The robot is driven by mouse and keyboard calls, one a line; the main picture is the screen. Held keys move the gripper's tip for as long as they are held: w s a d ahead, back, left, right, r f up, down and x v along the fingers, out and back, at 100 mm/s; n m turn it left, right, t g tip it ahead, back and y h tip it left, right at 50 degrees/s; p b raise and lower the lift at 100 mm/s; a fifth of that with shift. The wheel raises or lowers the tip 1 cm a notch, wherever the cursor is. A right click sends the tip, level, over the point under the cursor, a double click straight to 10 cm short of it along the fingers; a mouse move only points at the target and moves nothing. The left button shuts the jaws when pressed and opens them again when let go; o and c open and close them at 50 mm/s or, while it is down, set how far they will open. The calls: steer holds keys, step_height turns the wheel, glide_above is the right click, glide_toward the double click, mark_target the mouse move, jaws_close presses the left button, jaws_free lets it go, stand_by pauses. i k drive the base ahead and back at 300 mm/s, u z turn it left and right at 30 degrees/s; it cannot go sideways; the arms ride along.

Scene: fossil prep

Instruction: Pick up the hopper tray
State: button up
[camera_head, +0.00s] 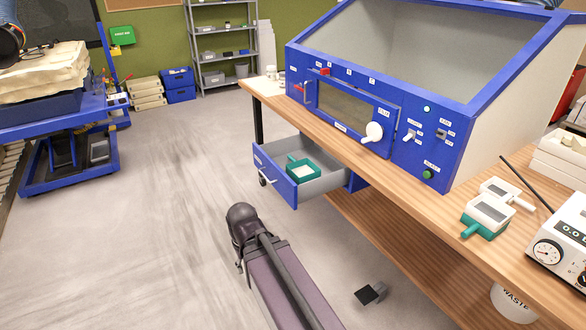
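A green tray with pale contents (303,170) sits inside the open blue-fronted drawer (276,180) under the bench. Another green-and-white tray-like item (484,218) with a green handle lies on the bench at the right, with a similar white-framed item (507,192) just behind it. I cannot tell for certain which of these is the hopper tray. A dark link of my arm rises from the bottom centre and ends in a rounded joint, left of and below the drawer. My gripper's fingers cannot be made out.
A blue cabinet with a hatch and knobs (440,150) stands on the wooden bench (420,195). A white gauge box (562,245) is at the right. A blue lift cart (75,135) stands at left. A small black item (370,294) is on the floor. The middle floor is clear.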

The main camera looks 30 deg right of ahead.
mark_target(302, 171)
steer(key=i, duration=1.5)
steer(key=z, duration=0.05)
